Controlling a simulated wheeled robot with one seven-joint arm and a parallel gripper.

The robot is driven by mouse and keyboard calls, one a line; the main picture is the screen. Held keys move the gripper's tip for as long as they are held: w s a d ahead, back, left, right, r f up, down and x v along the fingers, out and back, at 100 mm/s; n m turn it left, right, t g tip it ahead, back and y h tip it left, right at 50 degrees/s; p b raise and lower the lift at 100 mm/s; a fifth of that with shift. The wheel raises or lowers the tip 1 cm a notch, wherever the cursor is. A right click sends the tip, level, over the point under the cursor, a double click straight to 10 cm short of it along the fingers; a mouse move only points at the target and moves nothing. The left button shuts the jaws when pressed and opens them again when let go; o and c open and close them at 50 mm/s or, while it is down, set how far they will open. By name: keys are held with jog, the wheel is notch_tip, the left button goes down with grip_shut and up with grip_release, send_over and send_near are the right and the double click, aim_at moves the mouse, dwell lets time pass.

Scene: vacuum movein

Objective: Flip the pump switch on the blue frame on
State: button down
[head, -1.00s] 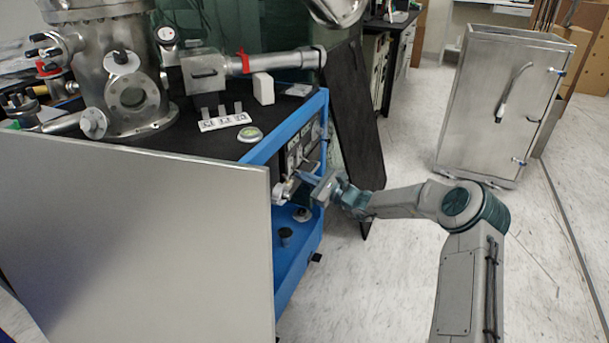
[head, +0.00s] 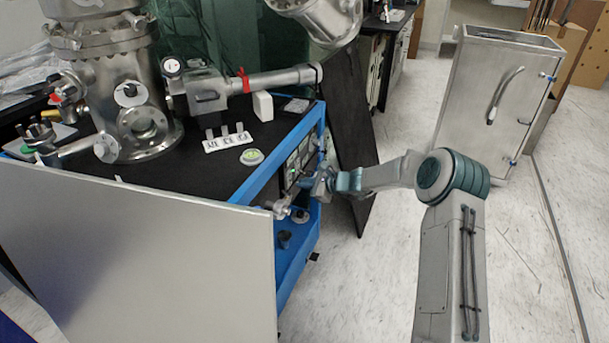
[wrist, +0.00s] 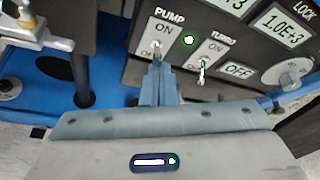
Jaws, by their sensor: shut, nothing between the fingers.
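The pump switch (wrist: 156,47) is on the dark control panel in the wrist view, under the PUMP label and between ON and OFF marks. Its light tip shows just beyond my fingertips and seems to point up toward ON. A green light (wrist: 189,40) to its right is lit. My gripper (wrist: 157,66) is shut and empty, its tips right at the lever's lower part; I cannot tell if they touch. In the head view my gripper (head: 312,186) is at the side of the blue frame (head: 278,158), and the switch is too small to make out.
The turbo switch (wrist: 202,65) sits close right of the pump switch, with an OFF display (wrist: 238,70) and a knob (wrist: 287,73) beyond. A metal valve (head: 283,208) juts out near my gripper. A black board (head: 345,120) leans behind my arm.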

jog(key=shift+h+b, duration=0.3)
jog(key=shift+b, duration=0.1)
jog(key=shift+r, duration=0.1)
jog(key=shift+r+p, duration=0.45)
jog(key=shift+r, duration=0.3)
jog(key=r+p+v, duration=0.1)
jog(key=p+v, duration=0.2)
jog(key=v, duration=0.6)
jog(key=shift+r, duration=0.3)
jog(key=shift+d, duration=0.15)
